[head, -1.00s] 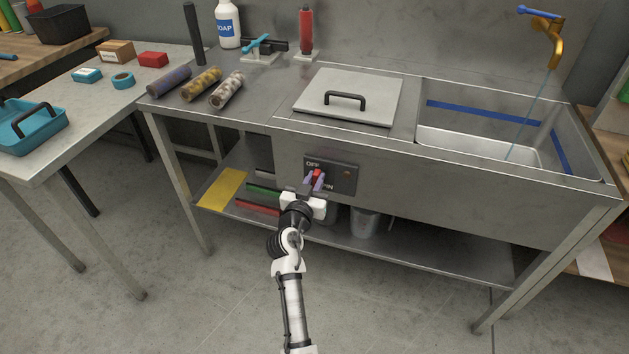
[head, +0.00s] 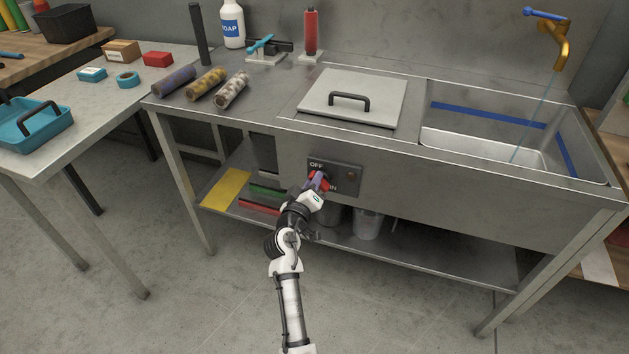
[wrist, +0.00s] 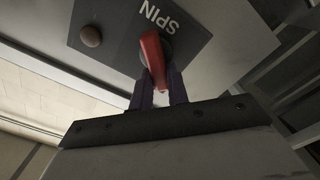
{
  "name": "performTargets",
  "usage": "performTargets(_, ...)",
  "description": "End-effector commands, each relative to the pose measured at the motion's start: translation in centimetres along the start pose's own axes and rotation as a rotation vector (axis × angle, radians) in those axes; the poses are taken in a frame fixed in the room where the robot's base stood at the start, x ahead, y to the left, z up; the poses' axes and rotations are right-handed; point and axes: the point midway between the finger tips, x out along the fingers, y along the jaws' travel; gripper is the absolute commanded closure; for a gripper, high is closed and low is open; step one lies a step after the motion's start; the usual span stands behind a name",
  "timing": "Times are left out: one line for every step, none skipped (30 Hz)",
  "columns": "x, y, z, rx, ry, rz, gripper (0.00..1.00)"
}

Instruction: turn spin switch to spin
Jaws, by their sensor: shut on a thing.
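The spin switch panel (head: 345,177) is a dark plate on the front of the steel sink bench, with OFF at its top and SPIN at its bottom. In the wrist view the panel (wrist: 110,28) shows the word SPIN and a round knob. The red switch handle (wrist: 152,55) sits between the purple fingers of my gripper (wrist: 158,88). In the head view my gripper (head: 318,182) is at the panel, tilted, and shut on the red handle, mostly hiding it. The handle's exact angle is hard to tell.
A lidded compartment (head: 375,112) and a sink basin (head: 480,152) are above the panel. A lower shelf (head: 430,262) holds a metal bucket (head: 367,222) and coloured strips close under my gripper. The floor in front is clear.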

Motion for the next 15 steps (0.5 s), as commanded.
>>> performTargets(-0.06,-0.15,0.03,-0.046,-0.002,-0.003,1.0)
performTargets(-0.06,-0.2,0.03,-0.074,-0.002,-0.003,1.0)
performTargets(-0.06,-0.27,0.03,-0.112,-0.002,-0.003,1.0)
performTargets(-0.05,-0.32,0.04,-0.141,-0.002,-0.003,1.0)
performTargets(-0.05,-0.38,0.05,-0.17,-0.002,-0.003,1.0)
performTargets(-0.05,-0.45,0.06,-0.209,-0.002,-0.003,1.0)
performTargets(-0.05,-0.51,0.07,-0.237,-0.002,-0.003,1.0)
performTargets(-0.05,-0.56,0.08,-0.264,-0.002,-0.003,1.0)
performTargets(-0.05,-0.62,0.09,-0.302,-0.001,-0.003,1.0)
performTargets(-0.05,-0.65,0.1,-0.33,-0.001,-0.003,1.0)
performTargets(-0.05,-0.69,0.11,-0.358,-0.001,-0.002,1.0)
performTargets(-0.05,-0.75,0.13,-0.394,-0.001,-0.002,1.0)
performTargets(-0.05,-0.8,0.16,-0.42,-0.001,-0.003,1.0)
performTargets(-0.05,-0.85,0.19,-0.446,-0.002,-0.003,1.0)
performTargets(-0.05,-0.92,0.23,-0.48,-0.002,-0.003,1.0)
